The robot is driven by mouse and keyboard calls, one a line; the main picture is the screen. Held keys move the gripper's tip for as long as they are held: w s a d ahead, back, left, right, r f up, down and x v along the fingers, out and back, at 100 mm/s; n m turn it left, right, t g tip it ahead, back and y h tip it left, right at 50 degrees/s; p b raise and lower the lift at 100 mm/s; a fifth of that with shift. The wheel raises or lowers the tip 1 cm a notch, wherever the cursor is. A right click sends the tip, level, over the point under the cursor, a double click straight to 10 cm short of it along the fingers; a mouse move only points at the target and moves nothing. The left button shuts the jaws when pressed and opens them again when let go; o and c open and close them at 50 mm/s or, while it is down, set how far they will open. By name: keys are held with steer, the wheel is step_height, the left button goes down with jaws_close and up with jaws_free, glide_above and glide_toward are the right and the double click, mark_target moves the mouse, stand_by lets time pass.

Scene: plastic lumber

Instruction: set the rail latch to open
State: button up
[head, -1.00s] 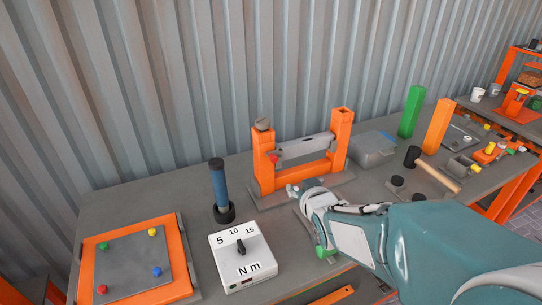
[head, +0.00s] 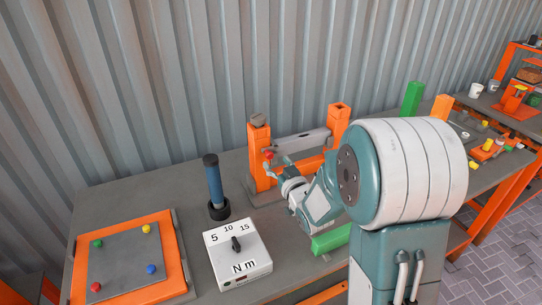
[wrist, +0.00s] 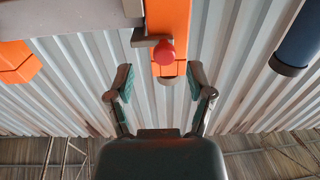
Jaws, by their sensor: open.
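The rail latch shows as a red knob (head: 268,155) on the left orange post (head: 259,140), at the left end of a grey rail bar (head: 305,142). In the wrist view the knob (wrist: 164,52) stands in front of the orange post (wrist: 168,18), beside a grey bracket at the end of the rail (wrist: 80,15). My gripper (wrist: 160,80) is open and empty, one finger to each side of the post's line, with the knob between and just beyond the fingertips. No contact shows. In the head view my gripper (head: 273,171) is just below the knob, partly hidden by my wrist.
A blue-handled tool (head: 214,185) stands upright left of the post. A white torque box (head: 237,250) and an orange-framed board (head: 130,255) lie front left. A green block (head: 330,238) lies below my arm. A corrugated wall (head: 150,80) closes the back.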

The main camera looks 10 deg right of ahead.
mark_target(271, 157)
steer(key=w, duration=0.1)
steer(key=w+a, duration=0.1)
steer(key=w, duration=0.1)
steer(key=shift+w+a, duration=0.25)
steer(key=shift+w, duration=0.25)
steer(key=shift+d, duration=0.15)
